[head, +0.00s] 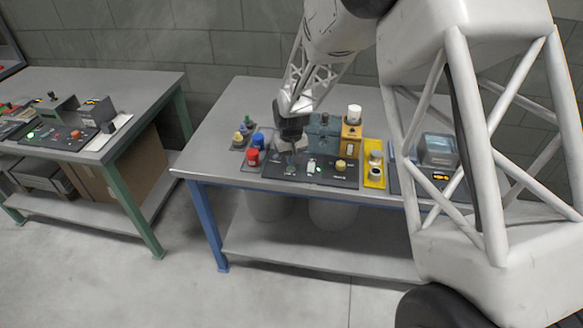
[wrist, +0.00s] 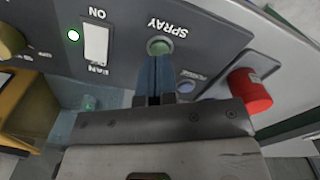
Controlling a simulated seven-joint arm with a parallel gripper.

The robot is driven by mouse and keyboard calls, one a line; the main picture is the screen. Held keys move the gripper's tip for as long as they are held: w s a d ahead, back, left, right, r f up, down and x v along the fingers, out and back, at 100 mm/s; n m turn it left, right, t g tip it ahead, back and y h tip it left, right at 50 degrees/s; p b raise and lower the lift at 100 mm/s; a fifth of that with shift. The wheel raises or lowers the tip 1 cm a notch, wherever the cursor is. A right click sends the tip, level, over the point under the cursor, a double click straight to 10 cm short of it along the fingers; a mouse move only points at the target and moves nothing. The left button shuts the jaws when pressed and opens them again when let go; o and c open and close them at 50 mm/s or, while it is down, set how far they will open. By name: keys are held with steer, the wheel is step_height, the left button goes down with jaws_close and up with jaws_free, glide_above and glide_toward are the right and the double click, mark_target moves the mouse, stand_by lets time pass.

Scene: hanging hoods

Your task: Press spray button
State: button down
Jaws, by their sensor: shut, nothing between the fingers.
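The spray button (wrist: 160,46) is a small round grey-green button beside the printed word SPRAY on a dark panel (wrist: 125,20). It is near the top middle of the wrist view. My gripper (wrist: 157,60) is shut and empty, with its blue-grey fingertips right at the near edge of the button. I cannot tell whether they touch it. In the head view my gripper (head: 291,147) points down over the left part of the panel (head: 340,180) on the blue-legged table (head: 215,150). The button is too small to make out clearly there.
A white fan switch (wrist: 96,42) and lit green lamp (wrist: 73,35) sit left of the button in the wrist view. A small bluish button (wrist: 186,86) and red knob (wrist: 250,91) are to the right.

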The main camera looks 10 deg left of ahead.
steer(key=shift+f, duration=1.15)
steer(key=shift+r, duration=3.5)
jaws_free()
steer(key=w+d+r, duration=0.4)
steer(key=d+r, duration=0.2)
steer(key=r, duration=0.3)
steer(key=w+d+r, duration=0.4)
steer(key=d+r, duration=0.2)
steer(key=r, duration=0.4)
steer(key=w+d+r, duration=0.4)
steer(key=d+r, duration=0.3)
steer(key=r, duration=0.3)
steer(key=shift+w, duration=0.4)
steer(key=shift+d, duration=0.1)
